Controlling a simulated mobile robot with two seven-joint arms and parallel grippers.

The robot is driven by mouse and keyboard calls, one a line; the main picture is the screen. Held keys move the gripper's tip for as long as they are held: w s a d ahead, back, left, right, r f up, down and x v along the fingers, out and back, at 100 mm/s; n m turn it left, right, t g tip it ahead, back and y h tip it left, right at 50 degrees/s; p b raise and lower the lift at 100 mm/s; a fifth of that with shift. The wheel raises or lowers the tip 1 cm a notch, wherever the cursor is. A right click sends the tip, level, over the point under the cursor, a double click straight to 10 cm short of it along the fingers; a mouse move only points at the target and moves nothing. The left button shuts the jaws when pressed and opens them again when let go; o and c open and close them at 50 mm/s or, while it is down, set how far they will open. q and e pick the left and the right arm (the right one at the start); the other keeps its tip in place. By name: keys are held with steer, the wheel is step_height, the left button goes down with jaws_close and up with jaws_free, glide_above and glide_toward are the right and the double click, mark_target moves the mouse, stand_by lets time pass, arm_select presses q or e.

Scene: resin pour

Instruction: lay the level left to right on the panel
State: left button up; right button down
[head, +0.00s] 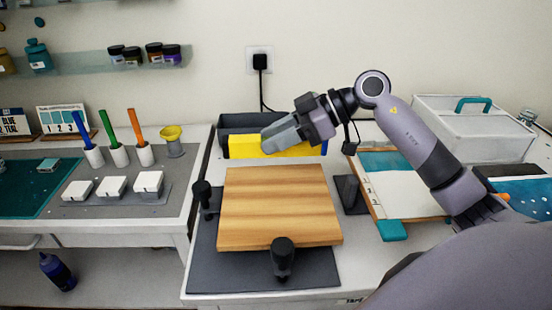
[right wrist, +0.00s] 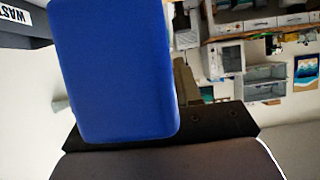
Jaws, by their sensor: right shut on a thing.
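The level is a yellow bar (head: 244,147) with a blue end, behind the wooden panel in the head view. My right gripper (head: 268,140) is shut on it and hides part of its middle. The level runs left to right in front of a dark bin; its height above the table is hard to tell. In the right wrist view the blue end (right wrist: 112,70) fills much of the picture. The wooden panel (head: 278,205) lies bare, with black knobs at its left (head: 202,194), front (head: 283,256) and right (head: 349,191). My left gripper is not in view.
The dark bin (head: 235,122) stands against the wall; its lettering partly shows in the right wrist view (right wrist: 12,14). A framed board (head: 405,192) and a white case (head: 465,128) stand right. Cups with coloured sticks (head: 118,155) and white blocks (head: 112,186) are on the left table.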

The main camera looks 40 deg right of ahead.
step_height(320, 180, down, 5)
stand_by(0.4)
steer(key=shift+f, duration=0.15)
steer(key=shift+f, duration=0.45)
steer(key=c, duration=0.8)
jaws_free()
steer(key=shift+r, duration=0.15)
steer(key=v, duration=0.4)
steer(key=b+v, duration=0.1)
steer(key=v, duration=0.3)
steer(key=b+v, duration=0.1)
steer(key=v, duration=0.3)
steer(key=shift+r, duration=0.45)
